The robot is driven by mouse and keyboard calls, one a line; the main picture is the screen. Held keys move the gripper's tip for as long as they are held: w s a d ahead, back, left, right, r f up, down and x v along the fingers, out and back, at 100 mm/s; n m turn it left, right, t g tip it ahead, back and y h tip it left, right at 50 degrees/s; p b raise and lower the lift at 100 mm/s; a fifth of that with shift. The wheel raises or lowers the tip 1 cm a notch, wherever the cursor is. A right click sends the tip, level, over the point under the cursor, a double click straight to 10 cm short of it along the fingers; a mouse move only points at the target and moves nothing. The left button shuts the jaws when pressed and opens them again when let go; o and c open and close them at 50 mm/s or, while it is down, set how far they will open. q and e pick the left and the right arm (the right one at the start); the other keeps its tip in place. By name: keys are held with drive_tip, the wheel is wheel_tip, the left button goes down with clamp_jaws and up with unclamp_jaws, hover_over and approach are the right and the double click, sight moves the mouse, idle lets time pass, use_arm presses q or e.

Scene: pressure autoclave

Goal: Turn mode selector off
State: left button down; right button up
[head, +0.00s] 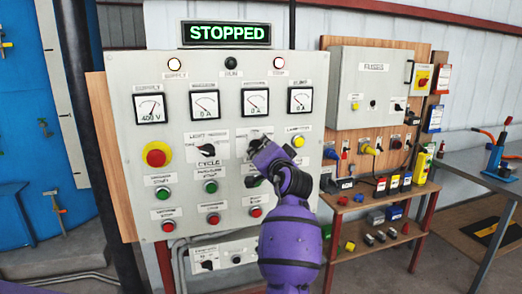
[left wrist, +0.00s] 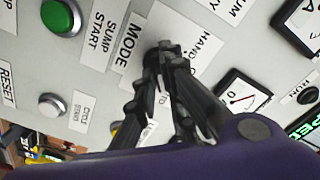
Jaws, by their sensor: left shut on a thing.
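The mode selector (left wrist: 165,46) is a small dark knob on the grey control panel (head: 225,120), beside the MODE label (left wrist: 130,45) in the left wrist view. My left gripper (left wrist: 165,58) has its black fingers closed together on the knob, covering most of it. The knob's exact pointing direction is hidden. In the head view, my purple left gripper (head: 258,150) reaches up to the panel's right-centre area, under the gauges, and hides the selector there. My right gripper is in neither view.
Close by are a black selector (head: 207,150), a yellow lamp (head: 298,141), a red emergency stop (head: 156,155) and several green and red buttons. A lit STOPPED sign (head: 227,33) tops the panel. A wooden bench (head: 385,190) with small parts stands to the right.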

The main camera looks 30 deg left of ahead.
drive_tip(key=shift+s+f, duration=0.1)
use_arm(q)
drive_tip(key=shift+f+n, duration=0.1)
drive_tip(key=shift+n, duration=0.6)
drive_tip(key=n+b, duration=0.1)
drive_tip(key=n, duration=0.2)
drive_tip(key=n+b, duration=0.1)
drive_tip(key=n, duration=0.3)
drive_tip(key=shift+s+a, duration=0.1)
drive_tip(key=shift+n+b, duration=0.4)
drive_tip(key=shift+n, duration=0.2)
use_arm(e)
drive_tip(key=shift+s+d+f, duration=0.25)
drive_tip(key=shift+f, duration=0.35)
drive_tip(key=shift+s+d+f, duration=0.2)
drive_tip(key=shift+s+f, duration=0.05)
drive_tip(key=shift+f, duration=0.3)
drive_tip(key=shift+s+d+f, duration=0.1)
use_arm(q)
drive_tip(key=c, duration=1.8)
unclamp_jaws()
drive_tip(key=shift+r, duration=0.2)
drive_tip(key=shift+c, duration=0.2)
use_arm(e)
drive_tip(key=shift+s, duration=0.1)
